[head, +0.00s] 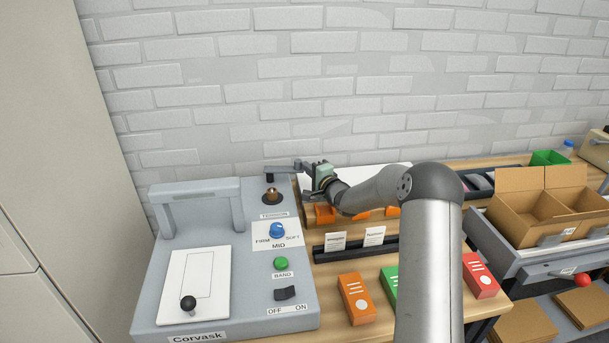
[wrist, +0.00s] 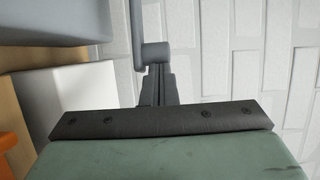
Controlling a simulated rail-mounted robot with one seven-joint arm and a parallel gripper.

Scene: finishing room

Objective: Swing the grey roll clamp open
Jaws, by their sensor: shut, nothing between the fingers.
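The grey roll clamp (head: 279,168) appears as a thin grey arm above the back right corner of the grey Corvask machine (head: 224,257), over the brass tension knob (head: 271,196). In the wrist view, a grey bar with a rounded end, which looks like the clamp (wrist: 155,52), lies just beyond my fingertips. My gripper (head: 303,168) is at the clamp's right end in the head view. In the wrist view my gripper (wrist: 156,74) is shut and empty, its tips touching or very near the rounded end; I cannot tell which.
A white brick wall (head: 260,75) stands close behind. The machine's grey arch (head: 190,190) is to the left. Orange, green and red boxes (head: 356,297) stand in front.

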